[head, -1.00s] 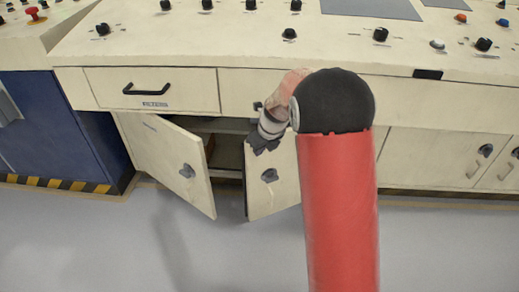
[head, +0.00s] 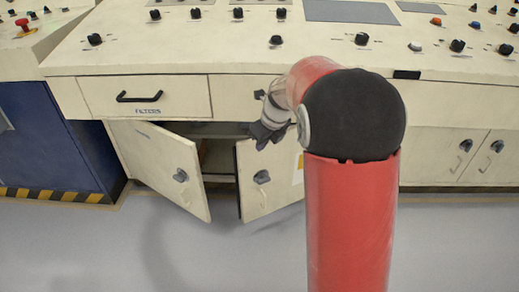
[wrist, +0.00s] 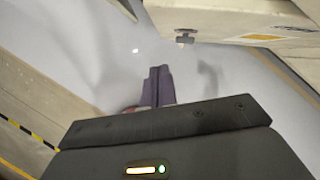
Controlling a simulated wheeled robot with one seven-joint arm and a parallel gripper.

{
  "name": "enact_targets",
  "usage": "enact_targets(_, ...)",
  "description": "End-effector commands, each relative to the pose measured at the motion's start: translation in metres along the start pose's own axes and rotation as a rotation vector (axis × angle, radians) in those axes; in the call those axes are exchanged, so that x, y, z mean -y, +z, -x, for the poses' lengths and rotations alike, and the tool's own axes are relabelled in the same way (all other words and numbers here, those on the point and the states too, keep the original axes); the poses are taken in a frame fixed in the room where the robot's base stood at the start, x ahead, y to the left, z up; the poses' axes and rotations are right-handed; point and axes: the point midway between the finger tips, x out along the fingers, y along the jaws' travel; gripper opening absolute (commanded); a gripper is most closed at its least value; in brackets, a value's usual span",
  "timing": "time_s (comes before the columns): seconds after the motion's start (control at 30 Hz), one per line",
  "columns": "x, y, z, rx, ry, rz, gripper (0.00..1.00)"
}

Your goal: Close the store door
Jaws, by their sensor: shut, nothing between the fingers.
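Two cream cabinet doors stand ajar below the console in the head view. The left door (head: 160,165) is swung outward to the left. The right door (head: 268,180) is also partly open, and my arm hides part of it. Each has a dark knob, the left one (head: 181,175) and the right one (head: 262,177). My gripper (head: 262,136) is just above the top of the right door, near the gap between the doors. In the wrist view its fingers (wrist: 158,85) are shut and empty over the floor. A cream panel with a dark knob (wrist: 185,39) shows at the upper right there.
The console top (head: 230,40) overhangs the cabinet. A FILTERS drawer (head: 146,97) is shut above the left door. A blue cabinet (head: 60,140) stands at the left behind a striped floor edge (head: 50,194). The grey floor in front is clear.

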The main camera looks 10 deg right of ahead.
Motion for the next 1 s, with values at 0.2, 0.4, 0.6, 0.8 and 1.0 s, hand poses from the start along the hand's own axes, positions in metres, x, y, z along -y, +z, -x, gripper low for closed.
enact_targets(0.2,-0.005,-0.005,0.0,0.047,-0.018,0.139,0.0)
enact_targets(0.4,-0.014,-0.018,-0.008,0.171,-0.125,0.573,0.0)
enact_targets(0.6,-0.019,-0.035,-0.01,0.234,-0.299,1.007,0.0)
enact_targets(0.8,-0.02,-0.047,-0.009,0.227,-0.422,1.258,0.0)
enact_targets(1.0,-0.019,-0.047,-0.013,0.218,-0.451,1.321,0.0)
